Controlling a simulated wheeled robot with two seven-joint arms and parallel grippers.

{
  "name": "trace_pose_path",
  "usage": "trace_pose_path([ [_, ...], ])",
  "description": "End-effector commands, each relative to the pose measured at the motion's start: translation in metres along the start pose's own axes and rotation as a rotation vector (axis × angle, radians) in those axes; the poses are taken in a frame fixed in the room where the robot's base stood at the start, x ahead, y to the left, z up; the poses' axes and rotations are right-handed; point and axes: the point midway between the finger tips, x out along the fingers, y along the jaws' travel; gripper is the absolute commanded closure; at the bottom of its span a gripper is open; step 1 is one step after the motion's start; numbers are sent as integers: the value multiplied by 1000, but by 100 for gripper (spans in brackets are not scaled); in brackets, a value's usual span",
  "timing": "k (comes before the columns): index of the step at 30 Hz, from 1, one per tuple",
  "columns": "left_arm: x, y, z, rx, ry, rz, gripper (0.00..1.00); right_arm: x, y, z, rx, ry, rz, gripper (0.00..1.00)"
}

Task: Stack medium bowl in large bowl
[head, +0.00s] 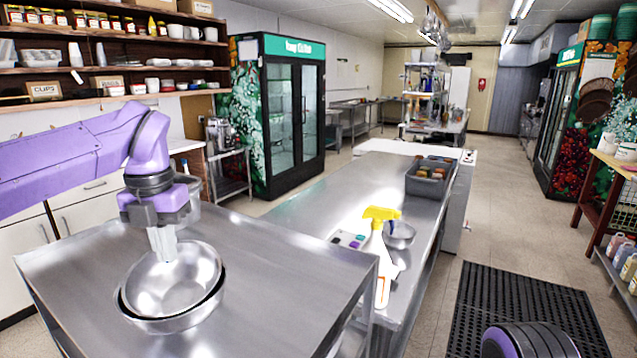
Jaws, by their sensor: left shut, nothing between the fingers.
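A shiny metal bowl (178,272), the medium one by its size, sits inside a slightly wider metal bowl (180,324), the large one. A dark gap shows between their rims at the left and right. Both rest near the front of the steel table. My left gripper (163,256) points down at the far rim of the inner bowl, with its fingers shut and empty. Whether the fingertips touch the bowl is unclear. My right gripper is out of the picture.
The steel table (270,257) is clear right of the bowls. On the lower counter beyond stand a yellow-and-white spray bottle (380,262), a small metal bowl (400,234) and a grey bin (430,180). A black mat (520,300) lies on the floor at right.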

Motion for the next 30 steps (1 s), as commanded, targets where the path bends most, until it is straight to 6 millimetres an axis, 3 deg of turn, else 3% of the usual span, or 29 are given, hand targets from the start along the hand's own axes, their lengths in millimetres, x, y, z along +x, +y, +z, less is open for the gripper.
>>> trace_pose_path([
  [30, 43, 0, 0, 1, 0, -1, 100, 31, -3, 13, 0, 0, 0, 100],
])
